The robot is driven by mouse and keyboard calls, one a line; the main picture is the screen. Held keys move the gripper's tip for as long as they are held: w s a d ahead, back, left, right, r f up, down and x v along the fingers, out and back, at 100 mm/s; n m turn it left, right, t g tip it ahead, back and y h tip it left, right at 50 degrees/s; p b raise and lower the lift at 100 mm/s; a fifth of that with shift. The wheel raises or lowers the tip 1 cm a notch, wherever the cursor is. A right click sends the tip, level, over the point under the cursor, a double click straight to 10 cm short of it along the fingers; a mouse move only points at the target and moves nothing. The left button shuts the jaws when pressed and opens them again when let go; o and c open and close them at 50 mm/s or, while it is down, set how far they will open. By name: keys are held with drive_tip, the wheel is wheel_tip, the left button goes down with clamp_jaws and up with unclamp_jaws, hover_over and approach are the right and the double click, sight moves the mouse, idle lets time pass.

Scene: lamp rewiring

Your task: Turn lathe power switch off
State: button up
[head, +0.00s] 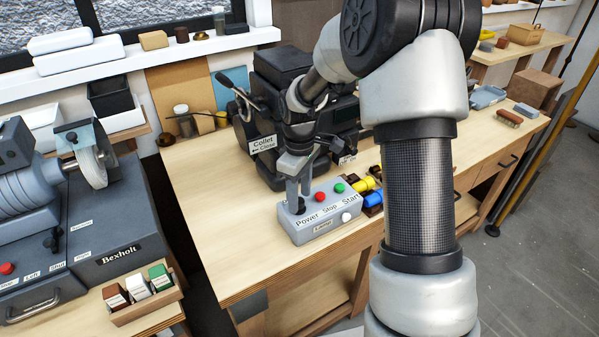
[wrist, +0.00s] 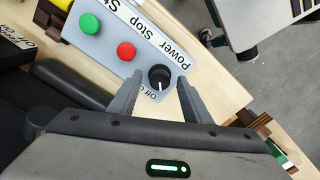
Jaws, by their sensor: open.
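The grey control box (head: 318,232) stands on the wooden bench, labelled Power, Stop and Start. The black Power knob (wrist: 159,77) shows in the wrist view with a pale pointer line and small off/on lettering at its lower side. Which position the pointer marks is too small to tell. My gripper (head: 298,202) reaches down over the Power end of the box. In the wrist view my gripper (wrist: 159,74) is open, with one finger on each side of the knob. Contact cannot be told. In the head view the fingers partly hide the knob.
The red Stop button (wrist: 126,52) and green Start button (wrist: 90,24) sit beside the knob. A dark lathe (head: 275,95) stands behind the box. Yellow and blue items (head: 368,190) lie to its right. A grey Bexholt machine (head: 118,235) is at left.

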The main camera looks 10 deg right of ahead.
sight(300, 201)
wheel_tip(300, 201, up, 17)
drive_tip(key=shift+f+p, duration=0.15)
drive_tip(key=shift+p, duration=0.2)
drive_tip(key=s+r+m+t+p, duration=0.1)
drive_tip(key=s+r+m, duration=0.3)
drive_tip(key=s, duration=0.8)
drive_tip(key=s+r+m+t+p, duration=0.2)
drive_tip(key=s+r+m+t, duration=0.2)
drive_tip(key=s, duration=0.8)
drive_tip(key=shift+r+m+t, duration=0.3)
drive_tip(key=shift+r+m, duration=0.35)
drive_tip(key=shift+m, duration=0.25)
drive_tip(key=shift+s, duration=0.1)
